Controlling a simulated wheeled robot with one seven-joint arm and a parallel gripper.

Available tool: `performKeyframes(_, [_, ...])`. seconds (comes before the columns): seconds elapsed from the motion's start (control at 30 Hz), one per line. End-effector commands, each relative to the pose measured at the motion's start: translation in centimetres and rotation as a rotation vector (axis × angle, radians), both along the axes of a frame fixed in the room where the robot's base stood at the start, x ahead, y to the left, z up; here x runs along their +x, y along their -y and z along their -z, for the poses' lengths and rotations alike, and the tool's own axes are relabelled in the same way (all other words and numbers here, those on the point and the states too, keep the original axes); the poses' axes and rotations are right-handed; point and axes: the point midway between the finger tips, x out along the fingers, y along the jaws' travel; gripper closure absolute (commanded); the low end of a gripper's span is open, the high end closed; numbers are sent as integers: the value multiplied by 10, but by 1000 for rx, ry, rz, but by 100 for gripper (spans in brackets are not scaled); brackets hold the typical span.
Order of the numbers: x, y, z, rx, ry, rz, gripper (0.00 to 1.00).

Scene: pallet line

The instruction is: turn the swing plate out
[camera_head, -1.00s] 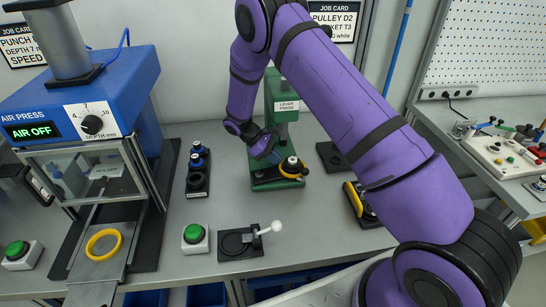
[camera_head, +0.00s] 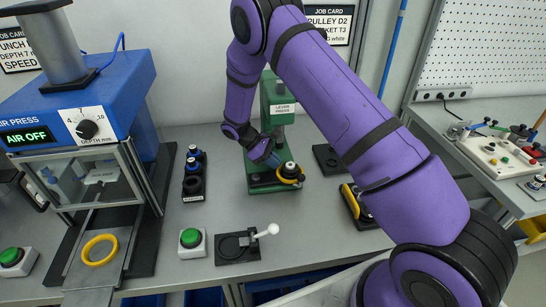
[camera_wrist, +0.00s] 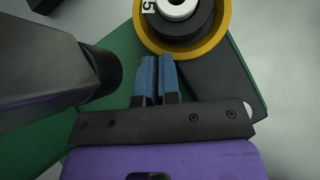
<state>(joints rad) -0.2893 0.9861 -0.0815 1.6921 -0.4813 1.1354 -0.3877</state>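The green lever press (camera_head: 283,108) stands at the back middle of the bench. On its green base sits a yellow-rimmed round seat (camera_head: 291,179) holding a dark pulley with a pale hub; these also show at the top of the wrist view (camera_wrist: 218,42). A dark flat plate (camera_wrist: 225,90), which looks like the swing plate, runs under the seat. My gripper (camera_head: 274,160) is low at the press, on the left side of the seat. In the wrist view its blue fingers (camera_wrist: 158,60) are nearly together, with tips at the yellow rim; contact is unclear.
A dark press column (camera_wrist: 60,75) is close on the left in the wrist view. A black holder (camera_head: 194,176) stands left of the press. A white-handled fixture (camera_head: 236,247) and a green button (camera_head: 191,238) are in front. The blue air press (camera_head: 75,90) is at left.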

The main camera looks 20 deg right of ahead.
Motion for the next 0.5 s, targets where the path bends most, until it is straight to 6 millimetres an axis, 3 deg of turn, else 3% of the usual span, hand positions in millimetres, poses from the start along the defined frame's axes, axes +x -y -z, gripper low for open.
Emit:
performKeyframes(0.27, [19,-11,1,-1,1,0,100])
performKeyframes(0.5, [36,-35,0,0,1,-333,100])
